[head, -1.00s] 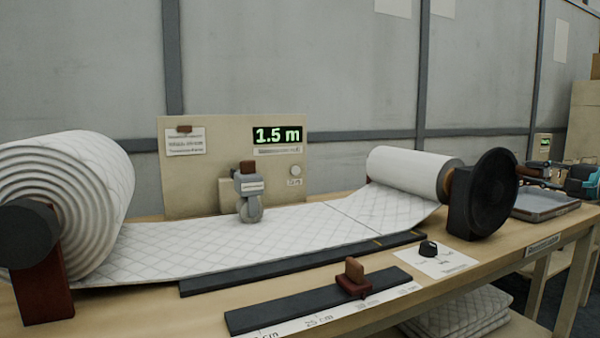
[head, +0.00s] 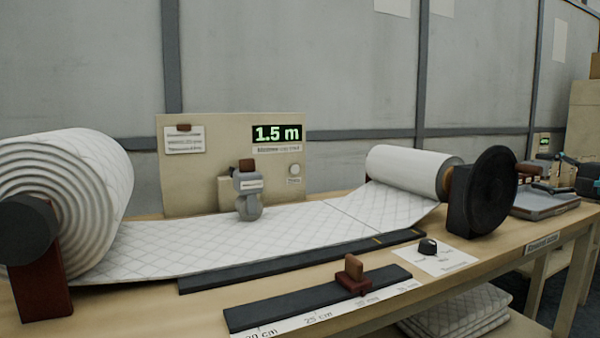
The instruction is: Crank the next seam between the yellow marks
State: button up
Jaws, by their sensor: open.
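White quilted wadding (head: 220,245) runs from a large roll (head: 75,200) at left to a smaller take-up roll (head: 405,170) at right. A cross seam (head: 352,219) lies on the flat stretch before the take-up roll. Its near end is close to the left yellow mark (head: 377,240); the right yellow mark (head: 414,232) is farther along the black strip. The black crank wheel (head: 487,192) has a brown handle (head: 528,168) on its right side. My gripper (head: 546,173) is open beside the handle, small and partly unclear; I cannot tell whether it touches.
The counter display (head: 277,134) reads 1.5 m. A grey measuring head (head: 249,195) rests on the wadding. A brown slider (head: 354,275) stands on the front scale, near a black knob (head: 428,247). A grey tray (head: 545,200) lies below my gripper.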

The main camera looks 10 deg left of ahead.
jog(key=b+v, duration=0.1)
jog(key=v, duration=0.7)
dwell(0.5)
jog(key=w+d+f+m+g+h, duration=0.1)
jog(key=d+f+m+g+h, duration=0.2)
jog(key=f, duration=0.9)
jog(key=s+a+f+n+g+h, duration=0.25)
jog(key=s+a+f, duration=0.2)
jog(key=f, duration=0.55)
jog(key=s+a+f+n+g+h, duration=0.1)
jog(key=s+a+f+n, duration=0.2)
jog(key=s+a, duration=0.6)
jog(key=s+a+f+n+g+h, duration=0.1)
jog(key=s+a+f+n, duration=0.3)
jog(key=s+a, duration=0.5)
jog(key=s+a+f+n+g+h, duration=0.1)
jog(key=s+a+f+n+h, duration=0.2)
jog(key=s+a, duration=0.6)
jog(key=s+n, duration=0.1)
jog(key=s, duration=0.8)
jog(key=shift+s+f, duration=0.25)
jog(key=shift+s, duration=0.05)
jog(key=shift+h, duration=0.25)
